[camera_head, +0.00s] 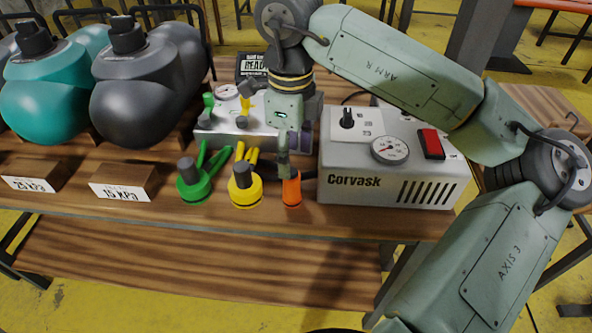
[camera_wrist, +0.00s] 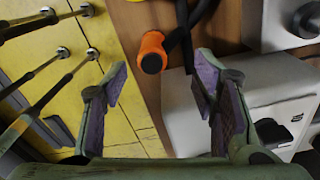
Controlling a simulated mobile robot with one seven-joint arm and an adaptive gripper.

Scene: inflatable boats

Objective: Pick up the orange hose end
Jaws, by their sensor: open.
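The orange hose end (camera_head: 291,191) stands on the wooden table's front part, just left of the white Corvask pump. In the wrist view the orange hose end (camera_wrist: 153,44) shows its orange body with a dark tip, and a black hose runs beside it. My gripper (camera_head: 284,166) points down just above and behind it in the head view, partly covering its top. In the wrist view my gripper (camera_wrist: 160,75) is open and empty, with the orange end slightly beyond the fingertips and between their lines. Whether the fingers touch it cannot be told.
A yellow hose end (camera_head: 244,187) and a green hose end (camera_head: 194,182) stand to the left. The white Corvask pump (camera_head: 440,192) is close on the right. A smaller grey unit (camera_head: 225,140) sits behind. Wooden pressure signs (camera_head: 135,177) stand farther left.

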